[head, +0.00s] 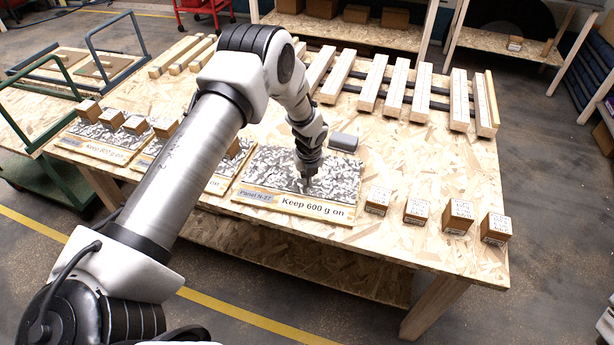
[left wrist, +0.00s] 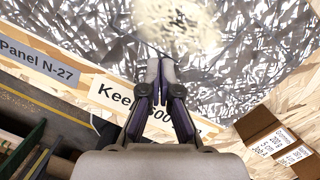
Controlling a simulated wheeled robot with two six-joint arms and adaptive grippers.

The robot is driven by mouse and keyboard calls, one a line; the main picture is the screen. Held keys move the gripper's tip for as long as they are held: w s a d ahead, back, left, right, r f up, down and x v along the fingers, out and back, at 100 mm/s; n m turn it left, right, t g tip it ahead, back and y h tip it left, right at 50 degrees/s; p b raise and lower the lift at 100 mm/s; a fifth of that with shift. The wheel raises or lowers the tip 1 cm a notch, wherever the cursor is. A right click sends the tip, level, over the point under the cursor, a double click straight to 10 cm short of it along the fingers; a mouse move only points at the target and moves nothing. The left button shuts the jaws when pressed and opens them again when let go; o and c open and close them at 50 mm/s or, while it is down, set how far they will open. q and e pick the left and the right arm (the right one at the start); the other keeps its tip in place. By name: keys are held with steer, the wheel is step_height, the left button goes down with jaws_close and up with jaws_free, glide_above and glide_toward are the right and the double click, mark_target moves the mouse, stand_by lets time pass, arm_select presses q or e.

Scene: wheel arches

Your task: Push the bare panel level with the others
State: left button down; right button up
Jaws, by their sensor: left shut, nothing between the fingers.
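The bare panel, labelled Panel N-27 and Keep 600 g on, has a crinkled silver-and-white face (head: 265,165) on a wooden board. No block stands on it. Its face (left wrist: 90,35) fills much of the left wrist view. My left gripper (head: 307,182) is shut and empty, pointing down over the panel's right part. Its closed fingertips (left wrist: 160,65) show over the silver near the label edge; I cannot tell if they touch it. Two similar panels lie to the left: the far-left one (head: 117,138) carries small wooden blocks, and the middle one (head: 150,160) is partly hidden by my arm.
Several labelled wooden blocks (head: 416,210) stand in a row right of the bare panel; one shows in the wrist view (left wrist: 265,130). A grey block (head: 343,142) lies behind the panel. Wooden slats (head: 372,84) line the table's back.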

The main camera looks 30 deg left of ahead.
arm_select(q)
steer(key=shift+s+f+b, duration=0.25)
steer(key=shift+f+b, duration=0.35)
steer(key=shift+b, duration=0.05)
steer(key=shift+s+d, duration=0.1)
arm_select(e)
steer(key=shift+s+f, duration=0.1)
steer(key=shift+s, duration=0.05)
